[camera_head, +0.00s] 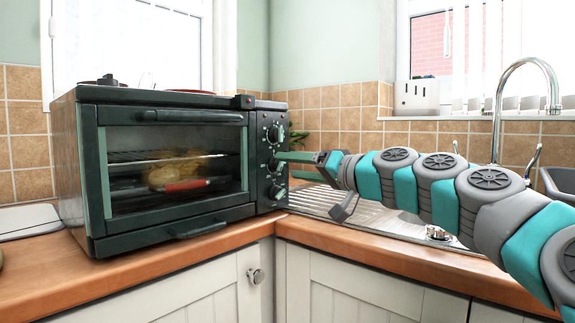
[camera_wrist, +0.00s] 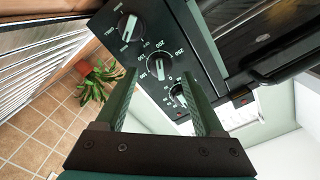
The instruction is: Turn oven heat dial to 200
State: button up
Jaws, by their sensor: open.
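The dark green toaster oven (camera_head: 170,118) stands on the counter with its glass door shut. Its right front panel carries three dials in a column: upper (camera_head: 272,135), middle (camera_head: 273,164) and lower (camera_head: 276,192). In the wrist view the panel appears roughly upside down, with the middle dial (camera_wrist: 158,67) between the lower dial (camera_wrist: 130,27) and the upper dial (camera_wrist: 178,95). Numbers surround the middle dial, but its exact setting is too small to read surely. My gripper (camera_head: 292,162) is open in front of the panel, its fingertips (camera_wrist: 160,76) either side of the middle dial; contact cannot be told.
Food and a red item (camera_head: 186,186) show behind the oven glass. A metal sink drainer (camera_head: 325,205) and tall tap (camera_head: 500,105) lie to the right. A green plant (camera_wrist: 95,80) stands close beside the panel. The wooden counter front (camera_head: 175,244) is clear.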

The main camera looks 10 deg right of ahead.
aim_at(278, 165)
jog(key=shift+x, duration=1.15)
grip_shut()
